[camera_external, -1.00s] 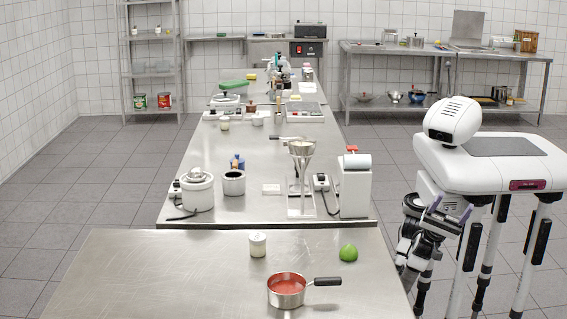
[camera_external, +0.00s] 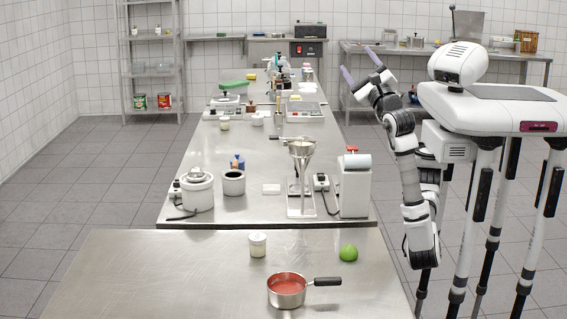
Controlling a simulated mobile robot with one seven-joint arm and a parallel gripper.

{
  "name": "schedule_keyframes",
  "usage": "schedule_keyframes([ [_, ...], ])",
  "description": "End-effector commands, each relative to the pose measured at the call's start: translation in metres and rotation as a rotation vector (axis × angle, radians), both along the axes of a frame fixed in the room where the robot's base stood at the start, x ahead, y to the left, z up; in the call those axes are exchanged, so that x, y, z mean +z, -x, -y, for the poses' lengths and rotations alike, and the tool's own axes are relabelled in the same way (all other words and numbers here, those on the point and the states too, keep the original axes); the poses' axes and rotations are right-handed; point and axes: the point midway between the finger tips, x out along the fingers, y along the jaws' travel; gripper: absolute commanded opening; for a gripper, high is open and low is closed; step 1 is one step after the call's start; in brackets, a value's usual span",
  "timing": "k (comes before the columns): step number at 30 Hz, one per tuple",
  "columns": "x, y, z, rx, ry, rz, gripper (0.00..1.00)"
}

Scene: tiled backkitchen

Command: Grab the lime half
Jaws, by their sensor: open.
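The lime half (camera_external: 348,252) is a small green dome on the right part of the near steel table (camera_external: 180,270). My gripper (camera_external: 359,62) is raised high at the end of my upright arm, well above and behind the lime half in the picture. Its two purple-grey fingers are spread apart, with nothing between them. The underside of the lime half is hidden.
A saucepan of red sauce (camera_external: 287,291) stands in front of the lime half, its dark handle pointing right toward it. A white-lidded jar (camera_external: 258,244) stands to the left. Behind, a longer steel table (camera_external: 262,212) holds a funnel stand (camera_external: 301,175) and a white dispenser (camera_external: 355,187).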

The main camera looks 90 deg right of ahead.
Motion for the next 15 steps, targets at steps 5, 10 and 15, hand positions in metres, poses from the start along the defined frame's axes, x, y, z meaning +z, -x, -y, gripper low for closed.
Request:
schedule_keyframes([
  [5, -0.061, -0.131, -0.001, 0.142, -0.314, -0.683, 0.67],
  [10, -0.164, -0.171, -0.094, 0.435, -0.435, -1.416, 0.67],
  [15, -0.223, -0.12, -0.206, 0.801, -0.373, -2.021, 0.67],
])
